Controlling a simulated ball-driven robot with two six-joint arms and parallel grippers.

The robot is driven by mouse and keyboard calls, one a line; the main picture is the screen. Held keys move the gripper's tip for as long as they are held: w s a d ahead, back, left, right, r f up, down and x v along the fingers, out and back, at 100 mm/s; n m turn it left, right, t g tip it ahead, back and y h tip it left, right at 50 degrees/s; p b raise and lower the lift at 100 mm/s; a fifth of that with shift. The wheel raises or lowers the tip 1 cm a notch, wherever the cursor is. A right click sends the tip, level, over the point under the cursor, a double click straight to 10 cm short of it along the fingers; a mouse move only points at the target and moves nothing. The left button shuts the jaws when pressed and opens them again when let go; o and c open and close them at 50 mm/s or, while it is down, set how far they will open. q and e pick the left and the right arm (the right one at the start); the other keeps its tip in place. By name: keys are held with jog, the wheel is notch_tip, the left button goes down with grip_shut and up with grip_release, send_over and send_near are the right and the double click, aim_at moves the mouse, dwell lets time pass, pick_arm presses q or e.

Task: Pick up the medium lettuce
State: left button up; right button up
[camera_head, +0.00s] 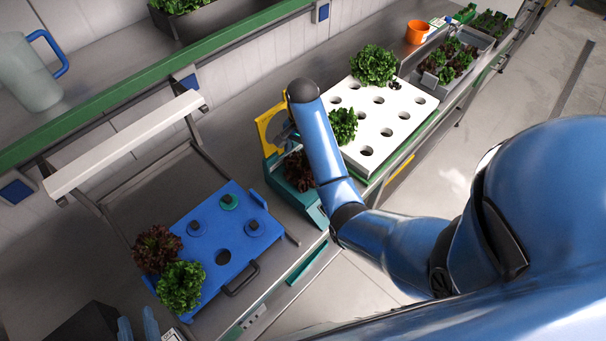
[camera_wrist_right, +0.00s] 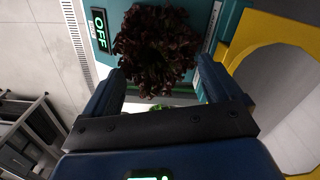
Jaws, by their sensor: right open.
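Which lettuce is the medium one is not marked. A dark red lettuce (camera_wrist_right: 157,50) lies on the teal machine and also shows in the head view (camera_head: 300,172), partly behind my right arm. My right gripper (camera_wrist_right: 160,70) is open, its fingers apart around the near side of this lettuce. In the head view my arm mostly hides that gripper. A green lettuce (camera_head: 343,126) and a bigger one (camera_head: 374,65) sit on the white tray (camera_head: 398,103). A red lettuce (camera_head: 156,247) and a green lettuce (camera_head: 181,287) sit at the blue board. My left gripper (camera_head: 138,326) appears open and empty at the bottom left.
The teal machine (camera_head: 312,212) has a yellow ring-shaped part (camera_head: 264,128) and an "OFF" sign (camera_wrist_right: 100,30). The blue board (camera_head: 205,275) holds several round pieces. An orange cup (camera_head: 417,32) and a grey crate (camera_head: 483,40) stand farther back. A pitcher (camera_head: 28,75) stands on the upper shelf.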

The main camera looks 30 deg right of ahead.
aim_at(304, 170)
jog(key=f, duration=0.1)
jog(key=s+f, duration=0.1)
jog(key=shift+s+f, duration=0.1)
jog(key=shift+f, duration=0.2)
jog(key=shift+w+f, duration=0.35)
jog(key=shift+f, duration=0.25)
notch_tip(304, 170, down, 4)
jog(key=shift+s+r+p, duration=0.1)
jog(key=shift+p, duration=1)
jog(key=shift+s+f, duration=0.1)
jog(key=shift+f, duration=0.35)
pick_arm(q)
jog(key=shift+s+r, duration=0.3)
jog(key=shift+r, duration=0.5)
pick_arm(e)
jog(key=shift+f, duration=0.15)
jog(key=shift+c, duration=0.3)
